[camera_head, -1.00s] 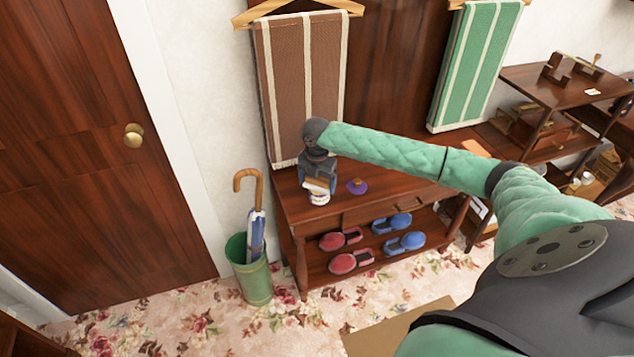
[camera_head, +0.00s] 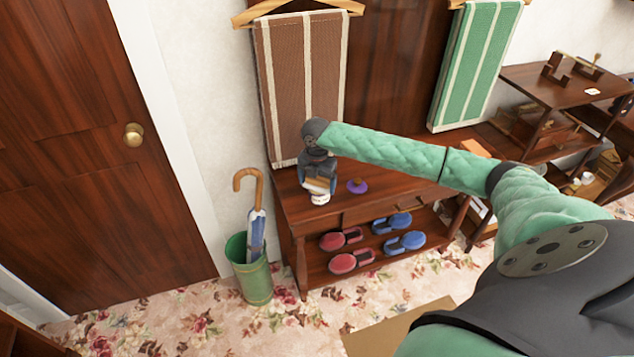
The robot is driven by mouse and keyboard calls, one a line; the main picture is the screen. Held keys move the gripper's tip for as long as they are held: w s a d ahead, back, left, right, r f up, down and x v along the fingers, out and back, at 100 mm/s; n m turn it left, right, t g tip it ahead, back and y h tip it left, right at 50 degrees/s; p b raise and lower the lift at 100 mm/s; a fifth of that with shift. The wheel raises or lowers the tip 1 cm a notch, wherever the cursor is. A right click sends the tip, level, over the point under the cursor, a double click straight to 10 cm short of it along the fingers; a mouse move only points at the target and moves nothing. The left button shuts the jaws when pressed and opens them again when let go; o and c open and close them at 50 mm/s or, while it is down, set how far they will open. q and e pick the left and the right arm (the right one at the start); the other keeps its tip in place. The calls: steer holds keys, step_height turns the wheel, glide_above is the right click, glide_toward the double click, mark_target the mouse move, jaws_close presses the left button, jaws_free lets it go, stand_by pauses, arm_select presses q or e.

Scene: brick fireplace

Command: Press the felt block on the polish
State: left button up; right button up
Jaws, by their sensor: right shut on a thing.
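My right gripper (camera_head: 319,180) points down over the left part of the wooden shoe bench (camera_head: 372,194). It is shut on the felt block (camera_head: 318,187), a small tan and brown piece between the fingertips. The polish, a white round tin (camera_head: 320,199), stands on the bench top directly under the block. The block overlaps the tin's upper part in this view; I cannot tell whether they are pressed firmly together. My left gripper is not in view.
A purple lid with a knob (camera_head: 358,187) lies on the bench to the right. Red shoes (camera_head: 350,262) and blue shoes (camera_head: 404,243) sit on the lower shelf. A green umbrella stand (camera_head: 251,277) stands left of the bench. A brown striped towel (camera_head: 300,85) hangs behind.

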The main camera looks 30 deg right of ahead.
mark_target(317, 179)
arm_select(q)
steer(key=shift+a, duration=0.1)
arm_select(e)
steer(key=shift+f, duration=0.45)
stand_by(0.4)
arm_select(q)
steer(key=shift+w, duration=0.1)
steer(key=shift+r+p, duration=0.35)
steer(key=shift+p, duration=0.05)
arm_select(e)
steer(key=shift+f, duration=0.1)
stand_by(1.9)
steer(key=shift+r+p, duration=1)
steer(key=shift+r, duration=0.15)
steer(key=shift+r+p, duration=1.05)
steer(key=shift+r, duration=0.15)
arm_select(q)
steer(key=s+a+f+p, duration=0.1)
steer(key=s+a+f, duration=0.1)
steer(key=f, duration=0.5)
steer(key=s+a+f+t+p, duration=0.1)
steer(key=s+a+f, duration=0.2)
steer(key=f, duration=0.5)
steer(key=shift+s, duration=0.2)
arm_select(e)
steer(key=shift+r, duration=1.2)
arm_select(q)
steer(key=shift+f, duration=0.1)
